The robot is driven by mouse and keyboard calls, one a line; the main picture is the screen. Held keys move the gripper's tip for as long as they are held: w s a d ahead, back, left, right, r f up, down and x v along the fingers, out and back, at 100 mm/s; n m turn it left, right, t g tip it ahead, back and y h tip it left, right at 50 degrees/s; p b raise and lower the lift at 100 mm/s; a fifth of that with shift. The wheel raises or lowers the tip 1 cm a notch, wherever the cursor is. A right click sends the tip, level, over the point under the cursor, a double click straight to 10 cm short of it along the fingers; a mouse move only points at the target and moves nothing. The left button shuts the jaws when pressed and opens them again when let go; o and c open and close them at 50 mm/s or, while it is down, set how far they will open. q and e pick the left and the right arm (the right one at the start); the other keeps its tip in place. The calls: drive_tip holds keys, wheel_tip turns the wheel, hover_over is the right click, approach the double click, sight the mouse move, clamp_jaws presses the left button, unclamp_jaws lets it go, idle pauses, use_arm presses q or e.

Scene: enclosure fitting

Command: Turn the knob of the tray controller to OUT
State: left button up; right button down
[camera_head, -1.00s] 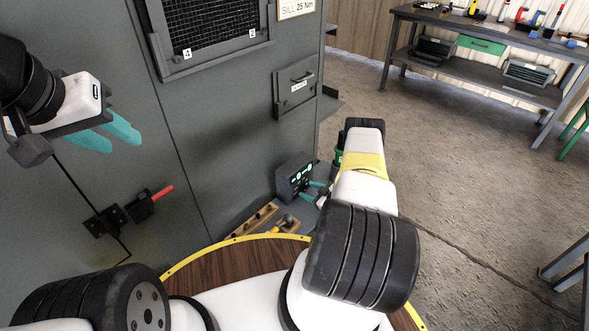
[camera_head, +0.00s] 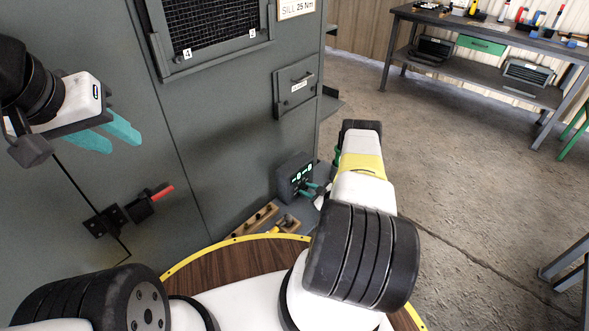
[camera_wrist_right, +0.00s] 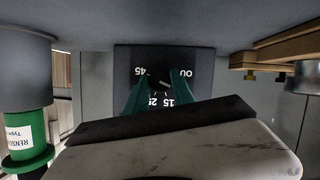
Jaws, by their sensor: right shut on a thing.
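The tray controller (camera_head: 293,179) is a dark box with lit green digits, low on the grey cabinet. In the right wrist view its dark dial face (camera_wrist_right: 125,67) carries the marks 45, 15, 25 and a partly visible OU at upper right. My right gripper (camera_head: 313,189) is at the controller's front, its teal fingers shut on the knob (camera_wrist_right: 162,84). The fingers hide most of the knob; a thin light line shows between them, but its exact pointing is unclear. My left gripper (camera_head: 109,138) hangs at the left, empty, its teal fingers slightly apart.
A red-handled latch (camera_head: 151,198) is on the cabinet at the left. A wooden block (camera_head: 255,219) lies below the controller. A green cylinder (camera_wrist_right: 27,133) stands left in the wrist view. A workbench (camera_head: 480,65) with tools stands far right, with open floor before it.

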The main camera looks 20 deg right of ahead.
drive_tip(key=n, duration=0.1)
drive_tip(key=n+t+h, duration=0.1)
drive_tip(key=shift+s+a+f+n, duration=0.1)
drive_tip(key=shift+n, duration=0.2)
drive_tip(key=shift+f+n+t+h, duration=0.1)
drive_tip(key=shift+n+t+h, duration=0.8)
drive_tip(key=shift+n, duration=0.8)
drive_tip(key=c, duration=1.1)
unclamp_jaws()
drive_tip(key=shift+s, duration=0.1)
drive_tip(key=v, duration=0.7)
drive_tip(key=shift+s, duration=0.35)
